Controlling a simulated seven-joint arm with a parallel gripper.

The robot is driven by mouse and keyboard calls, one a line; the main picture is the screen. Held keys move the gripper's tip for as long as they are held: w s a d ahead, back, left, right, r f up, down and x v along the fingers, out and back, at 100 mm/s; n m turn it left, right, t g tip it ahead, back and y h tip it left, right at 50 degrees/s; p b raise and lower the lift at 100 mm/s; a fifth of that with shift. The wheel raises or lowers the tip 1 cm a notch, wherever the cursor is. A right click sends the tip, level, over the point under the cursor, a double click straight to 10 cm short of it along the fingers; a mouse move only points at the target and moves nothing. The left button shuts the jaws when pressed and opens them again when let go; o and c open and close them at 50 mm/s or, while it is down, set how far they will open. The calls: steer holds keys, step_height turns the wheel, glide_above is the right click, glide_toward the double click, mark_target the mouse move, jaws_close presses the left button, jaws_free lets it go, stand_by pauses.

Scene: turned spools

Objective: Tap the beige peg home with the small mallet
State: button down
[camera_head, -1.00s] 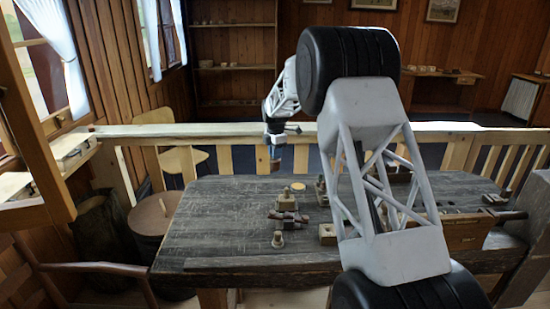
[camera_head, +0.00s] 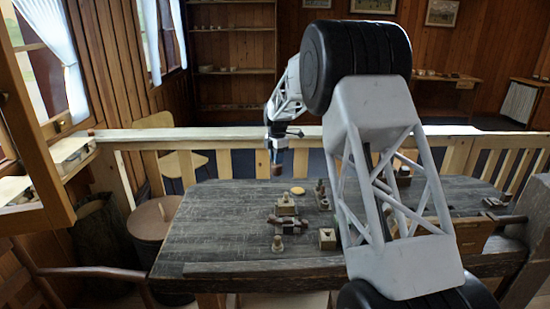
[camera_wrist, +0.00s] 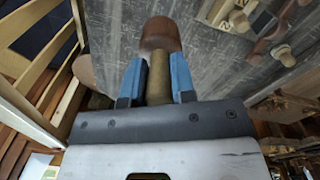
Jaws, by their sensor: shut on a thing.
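My gripper (camera_wrist: 158,85), with blue fingers, is shut on the handle of the small mallet (camera_wrist: 160,36). The mallet's reddish-brown head points away from the gripper in the wrist view. In the head view the mallet (camera_head: 277,170) hangs below the gripper (camera_head: 277,157), over the far edge of the table and apart from the things on it. A beige peg-like piece (camera_head: 277,244) stands near the table's front; it seems to show at the right in the wrist view (camera_wrist: 283,54). I cannot tell for sure that it is the task's peg, nor how deep it sits.
The dark table (camera_head: 215,225) carries a block with a post (camera_head: 285,205), a dark reddish piece (camera_head: 297,221), a square block (camera_head: 327,239), and a yellow disc (camera_head: 298,190). A wooden box (camera_head: 472,234) stands at the right. The table's left part is clear. A railing (camera_head: 220,135) runs behind.

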steer(key=s+d+r, duration=0.3)
steer(key=s+r, duration=0.1)
steer(key=s, duration=0.7)
steer(key=shift+d, duration=0.15)
steer(key=shift+f, duration=1.65)
steer(key=shift+f, duration=0.15)
steer(key=shift+f, duration=1.35)
steer(key=shift+r, duration=1.15)
steer(key=shift+f, duration=0.15)
